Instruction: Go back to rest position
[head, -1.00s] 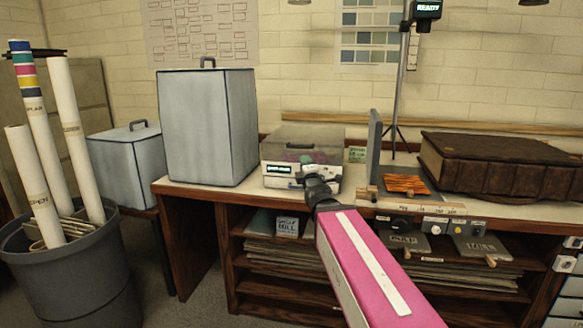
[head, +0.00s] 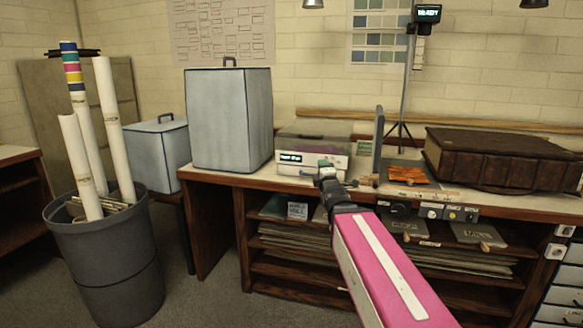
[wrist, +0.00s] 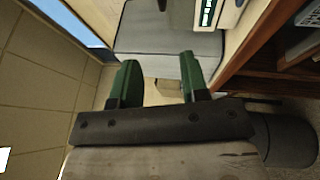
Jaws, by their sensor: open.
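My gripper (head: 328,170) is at the end of my pink arm, in front of the white device (head: 300,164) on the bench (head: 225,180). In the wrist view its two green fingers (wrist: 158,88) stand apart with nothing between them. A grey box (wrist: 170,35) with a handle shows beyond the fingers, and part of the white device shows at the top. Nothing is held.
A large grey box (head: 230,120) stands on the bench, with a smaller one (head: 158,152) to its left. A bin (head: 105,255) of rolled tubes stands at the left. A big brown book (head: 500,160) lies at the right. Open floor (head: 215,295) lies between bin and shelves.

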